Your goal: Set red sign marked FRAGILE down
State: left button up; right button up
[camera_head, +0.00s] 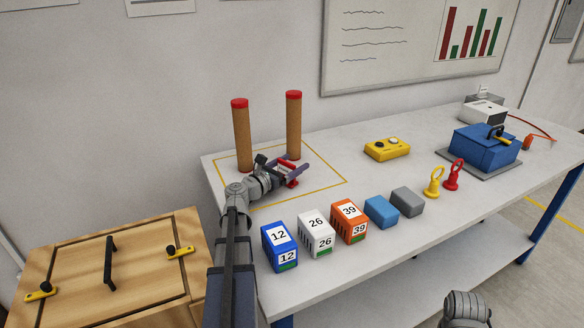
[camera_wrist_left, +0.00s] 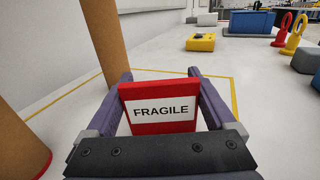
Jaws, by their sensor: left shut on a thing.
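The red sign marked FRAGILE (camera_wrist_left: 160,94) is between the two fingers of my left gripper (camera_wrist_left: 163,88) in the left wrist view, its white label facing the camera. My left gripper (camera_head: 285,172) is shut on it, over the yellow-outlined square on the table. In the head view the red sign (camera_head: 292,183) shows partly behind the fingers. I cannot tell whether its base touches the table. Two brown posts with red tops, a left one (camera_head: 242,138) and a right one (camera_head: 293,127), stand at the square. My right gripper's fingers are not visible.
Blue (camera_head: 280,247), white (camera_head: 317,234) and orange (camera_head: 348,222) numbered boxes stand along the table's front edge, near my left arm. Plain blue (camera_head: 381,212) and grey (camera_head: 407,201) blocks follow. A yellow control box (camera_head: 387,149) sits farther back. The table's middle is clear.

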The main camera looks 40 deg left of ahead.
pick_arm(q)
jog(key=shift+f, duration=0.1)
jog(key=shift+f, duration=0.15)
jog(key=o, duration=1)
jog(key=shift+o, duration=0.2)
jog(key=shift+r, duration=0.3)
jog(key=s, duration=0.8)
jog(key=s+a, duration=0.1)
jog(key=s, duration=0.3)
